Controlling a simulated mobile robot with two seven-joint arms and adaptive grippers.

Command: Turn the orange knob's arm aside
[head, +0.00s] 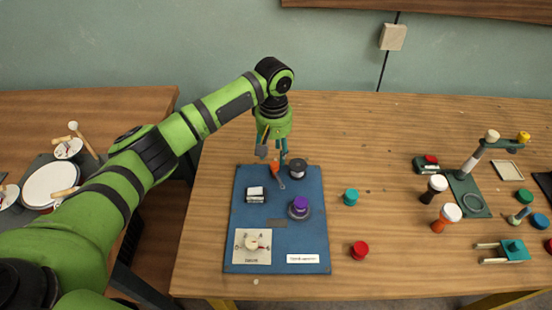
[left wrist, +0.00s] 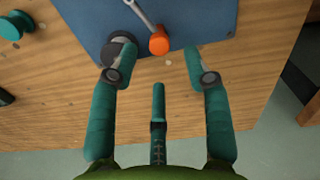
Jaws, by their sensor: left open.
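The orange knob (head: 275,170) stands near the far edge of the blue board (head: 270,205), with a grey arm reaching out from it. In the left wrist view the orange knob (left wrist: 159,41) shows as a round orange top, and its grey arm (left wrist: 142,16) points up and left, away from my gripper. My left gripper (head: 272,152) is above the far edge of the board, pointing down. In the left wrist view my left gripper (left wrist: 160,62) is open and empty, its teal fingers on either side of the knob's near side. My right gripper is not in view.
A dark round knob (head: 298,168) sits close beside the orange one. A purple knob (head: 299,205), a white-topped block (head: 256,194) and a cream knob (head: 251,242) are on the board. Teal (head: 351,197) and red (head: 360,250) pieces lie on the table to the right.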

